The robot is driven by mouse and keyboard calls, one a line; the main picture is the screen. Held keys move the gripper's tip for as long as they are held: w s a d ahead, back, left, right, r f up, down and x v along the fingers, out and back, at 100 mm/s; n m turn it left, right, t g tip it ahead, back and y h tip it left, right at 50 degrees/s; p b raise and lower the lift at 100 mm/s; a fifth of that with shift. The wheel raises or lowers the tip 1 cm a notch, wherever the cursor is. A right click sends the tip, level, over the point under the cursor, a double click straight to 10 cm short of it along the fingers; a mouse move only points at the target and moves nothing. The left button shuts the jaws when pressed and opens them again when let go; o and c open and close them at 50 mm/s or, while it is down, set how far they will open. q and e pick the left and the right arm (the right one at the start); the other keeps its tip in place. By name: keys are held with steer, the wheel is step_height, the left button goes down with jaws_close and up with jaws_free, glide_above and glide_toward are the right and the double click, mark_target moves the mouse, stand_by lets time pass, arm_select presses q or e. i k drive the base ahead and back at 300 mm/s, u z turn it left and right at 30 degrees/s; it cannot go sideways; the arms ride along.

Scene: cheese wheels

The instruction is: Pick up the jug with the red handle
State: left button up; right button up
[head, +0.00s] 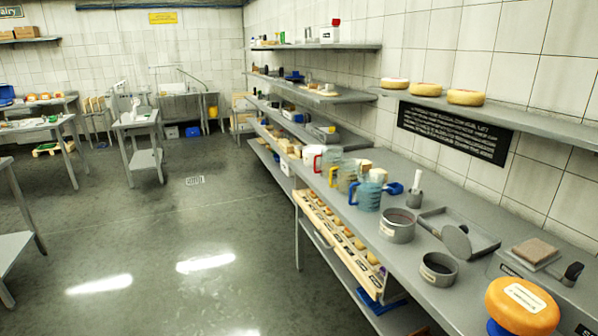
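The jug with the red handle (331,158) stands upright on the long grey counter (405,184) along the right wall. A jug with a blue handle (369,196) is the nearest of the three. Neither of my grippers is in the head view.
Metal rings (397,228), a flat tray (467,234) and an orange cheese wheel (522,306) occupy the counter's near end. Wall shelves (485,110) overhang the counter. The floor (190,235) to the left is clear.

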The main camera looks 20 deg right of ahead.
mark_target(330, 156)
steer(key=u, duration=0.1)
steer(key=i, duration=1.1)
steer(key=z, duration=0.3)
steer(key=i, duration=0.95)
steer(key=z, duration=1.6)
steer(key=i, duration=0.9)
steer(key=z, duration=0.7)
